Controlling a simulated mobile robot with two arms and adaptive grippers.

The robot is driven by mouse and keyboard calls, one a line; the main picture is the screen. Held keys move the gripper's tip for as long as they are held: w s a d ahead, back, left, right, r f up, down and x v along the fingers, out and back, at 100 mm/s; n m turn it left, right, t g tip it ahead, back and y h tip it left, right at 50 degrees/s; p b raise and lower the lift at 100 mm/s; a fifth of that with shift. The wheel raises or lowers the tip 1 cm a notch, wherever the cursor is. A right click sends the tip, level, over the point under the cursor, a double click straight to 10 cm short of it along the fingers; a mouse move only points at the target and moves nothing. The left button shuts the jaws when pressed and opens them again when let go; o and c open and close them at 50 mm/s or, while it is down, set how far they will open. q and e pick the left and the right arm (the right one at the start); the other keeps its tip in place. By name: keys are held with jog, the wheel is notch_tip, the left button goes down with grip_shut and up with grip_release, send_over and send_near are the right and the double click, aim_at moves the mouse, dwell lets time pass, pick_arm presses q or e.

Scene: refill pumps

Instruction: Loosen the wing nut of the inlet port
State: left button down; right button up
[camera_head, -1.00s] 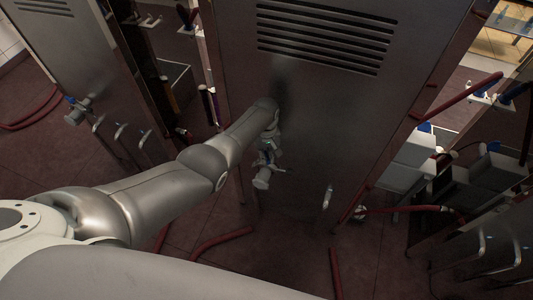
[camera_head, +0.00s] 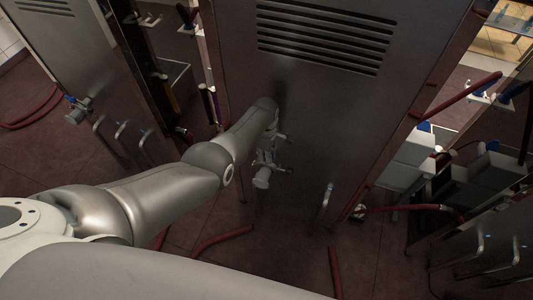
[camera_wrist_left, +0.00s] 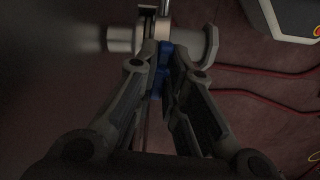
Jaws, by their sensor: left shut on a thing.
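The inlet port (camera_head: 262,181) is a short grey metal pipe with a flange on the lower front of the grey metal cabinet (camera_head: 318,120). In the left wrist view the port (camera_wrist_left: 122,39) runs sideways with a clamp ring around it. The wing nut (camera_wrist_left: 165,55) is blue and sits at the clamp. My left gripper (camera_wrist_left: 163,62) is shut on it, one finger on each side, partly covering it. In the head view the left gripper (camera_head: 270,152) is at the port, small and partly hidden by my arm. My right gripper is not in view.
Red hoses (camera_head: 222,242) lie on the dark tiled floor. A metal handle (camera_head: 327,200) stands out from the cabinet right of the port. Another cabinet (camera_head: 75,60) with its own port (camera_head: 78,113) stands at left. White boxes (camera_head: 405,165) are at right.

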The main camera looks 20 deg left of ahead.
pick_arm(q)
jog(key=shift+w+r+n, duration=0.1)
jog(key=shift+n, duration=0.6)
jog(key=c, duration=1.5)
grip_release()
notch_tip(320, 180, up, 12)
jog(key=shift+a+f, duration=0.1)
jog(key=shift+a, duration=0.05)
